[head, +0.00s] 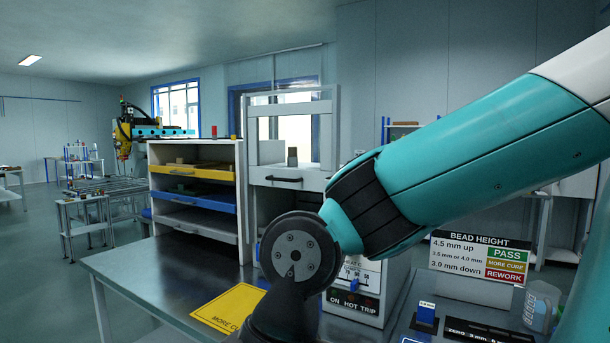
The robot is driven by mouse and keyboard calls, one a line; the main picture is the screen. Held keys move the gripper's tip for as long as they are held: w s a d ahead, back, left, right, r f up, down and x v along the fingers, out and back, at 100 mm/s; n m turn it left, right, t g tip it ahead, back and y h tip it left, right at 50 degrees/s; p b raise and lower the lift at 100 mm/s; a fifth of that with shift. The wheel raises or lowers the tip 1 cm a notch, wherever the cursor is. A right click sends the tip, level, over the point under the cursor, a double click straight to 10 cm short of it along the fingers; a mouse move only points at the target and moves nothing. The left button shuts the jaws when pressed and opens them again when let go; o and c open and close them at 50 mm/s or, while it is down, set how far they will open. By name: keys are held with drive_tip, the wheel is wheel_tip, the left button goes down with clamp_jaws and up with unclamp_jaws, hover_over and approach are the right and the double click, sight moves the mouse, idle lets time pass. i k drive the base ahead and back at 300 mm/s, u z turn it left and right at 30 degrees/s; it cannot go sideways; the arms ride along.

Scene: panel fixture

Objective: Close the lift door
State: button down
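The lift door (260,174) is a pale panel with a dark bar handle (284,179), in a tall white upright frame (335,120) behind my arm. A dark opening shows below the panel, so the door appears raised; my wrist hides much of the opening and its lower edge. My teal arm comes in from the right, and its dark round wrist joint is in front of the opening. The wrist continues down to the bottom edge of the picture. My gripper's fingers do not show, and I see no contact with the door or handle.
A shelf unit with yellow (195,172) and blue (195,199) trays stands left of the frame. A yellow sign (230,307) lies on the metal bench (130,268). A control panel (352,303) and a bead height sign (480,257) are at right. The left bench is mostly clear.

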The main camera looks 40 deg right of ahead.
sight(307, 180)
drive_tip(key=u, duration=0.5)
drive_tip(key=i, duration=0.95)
drive_tip(key=z, duration=0.6)
